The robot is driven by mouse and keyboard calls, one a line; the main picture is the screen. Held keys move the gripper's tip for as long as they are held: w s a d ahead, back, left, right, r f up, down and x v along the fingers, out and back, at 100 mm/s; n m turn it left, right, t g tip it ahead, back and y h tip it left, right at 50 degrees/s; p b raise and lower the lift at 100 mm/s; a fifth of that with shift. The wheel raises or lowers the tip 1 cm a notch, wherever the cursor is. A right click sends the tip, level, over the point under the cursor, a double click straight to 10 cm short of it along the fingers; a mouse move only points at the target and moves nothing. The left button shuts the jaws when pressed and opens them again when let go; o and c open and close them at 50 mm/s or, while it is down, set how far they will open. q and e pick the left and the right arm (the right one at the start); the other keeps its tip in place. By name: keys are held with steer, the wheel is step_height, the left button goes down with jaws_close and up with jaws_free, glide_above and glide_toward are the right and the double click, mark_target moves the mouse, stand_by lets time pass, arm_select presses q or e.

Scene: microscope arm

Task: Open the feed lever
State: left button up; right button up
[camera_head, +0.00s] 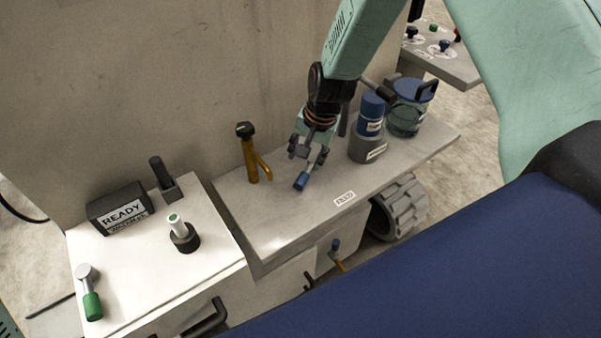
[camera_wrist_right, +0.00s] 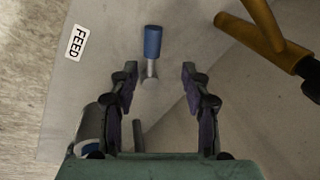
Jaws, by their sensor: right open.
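The feed lever (camera_head: 301,181) has a blue cylindrical grip on a short silver shaft and stands on the grey shelf (camera_head: 280,225), behind the FEED label (camera_head: 344,198). In the right wrist view the blue grip (camera_wrist_right: 153,42) lies just beyond the fingertips, with the shaft's lower end near the gap between them. My right gripper (camera_head: 308,152) is open and empty above and behind the lever; its fingertips also show in the wrist view (camera_wrist_right: 159,72). Contact with the lever is not visible. My left gripper is out of view.
A brass pipe with a black cap (camera_head: 250,155) stands left of the gripper. A blue-topped cylinder (camera_head: 370,125) and a blue-lidded jar (camera_head: 408,110) stand to the right. A white cabinet with a READY box (camera_head: 120,208) is at left. The wall rises behind.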

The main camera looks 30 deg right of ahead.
mark_target(301, 180)
steer(key=shift+m+g, duration=0.4)
steer(key=f, duration=0.2)
steer(key=a+f+b, duration=0.1)
steer(key=f, duration=0.2)
steer(key=f+b, duration=0.1)
steer(key=f, duration=0.2)
steer(key=shift+s+a, duration=0.1)
steer(key=shift+a, duration=0.05)
steer(key=shift+r, duration=0.1)
steer(key=shift+c, duration=0.5)
steer(key=shift+c, duration=0.7)
jaws_close()
